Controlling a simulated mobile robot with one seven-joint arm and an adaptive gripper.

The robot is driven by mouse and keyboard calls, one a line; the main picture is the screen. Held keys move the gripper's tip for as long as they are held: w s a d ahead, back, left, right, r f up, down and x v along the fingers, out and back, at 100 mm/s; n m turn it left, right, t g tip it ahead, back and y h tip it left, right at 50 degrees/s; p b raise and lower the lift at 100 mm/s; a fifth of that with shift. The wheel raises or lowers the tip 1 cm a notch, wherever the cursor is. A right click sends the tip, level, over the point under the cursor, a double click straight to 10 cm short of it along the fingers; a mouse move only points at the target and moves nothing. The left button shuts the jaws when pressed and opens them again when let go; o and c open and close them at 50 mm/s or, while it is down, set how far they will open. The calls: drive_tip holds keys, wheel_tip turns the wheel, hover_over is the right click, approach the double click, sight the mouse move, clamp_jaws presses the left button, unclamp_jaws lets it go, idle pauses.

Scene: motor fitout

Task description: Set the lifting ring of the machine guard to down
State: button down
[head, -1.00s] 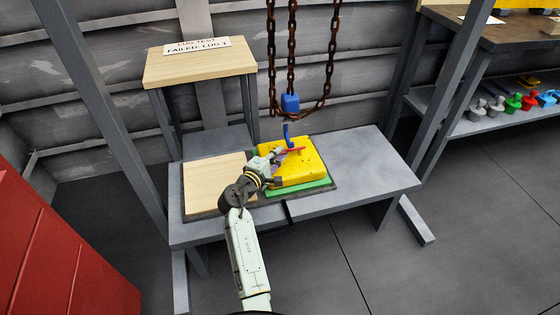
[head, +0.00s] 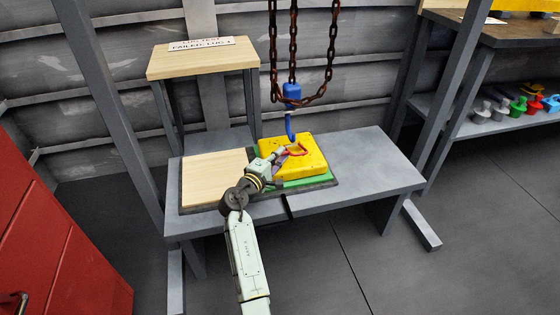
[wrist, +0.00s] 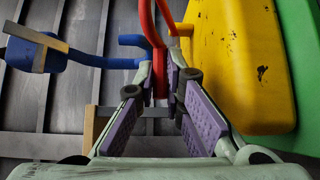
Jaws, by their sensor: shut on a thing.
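The yellow machine guard (head: 310,165) rests on a green base (head: 318,183) on the grey bench. Its red lifting ring (head: 303,152) shows as a loop over the guard's top; its exact tilt is hard to tell. My gripper (head: 283,153) reaches in from the left and is shut on the ring. In the wrist view the red ring (wrist: 161,40) runs down between the purple-padded fingertips (wrist: 161,85), with the yellow guard (wrist: 235,65) close on the right. The blue hook (head: 290,128) hangs just above the ring; in the head view they look apart.
Rusty chains (head: 293,60) and a blue hoist block (head: 292,95) hang over the guard. A bare wooden board (head: 212,178) lies left of it on the bench (head: 375,165). A small wooden stand (head: 205,60) with a sign is behind. The bench's right side is clear.

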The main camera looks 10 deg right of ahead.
drive_tip(key=shift+a+f, duration=0.15)
drive_tip(key=shift+f, duration=0.4)
drive_tip(key=c, duration=1.7)
unclamp_jaws()
drive_tip(key=shift+r, duration=0.15)
wheel_tip(320, 180, up, 10)
drive_tip(key=shift+r, duration=0.1)
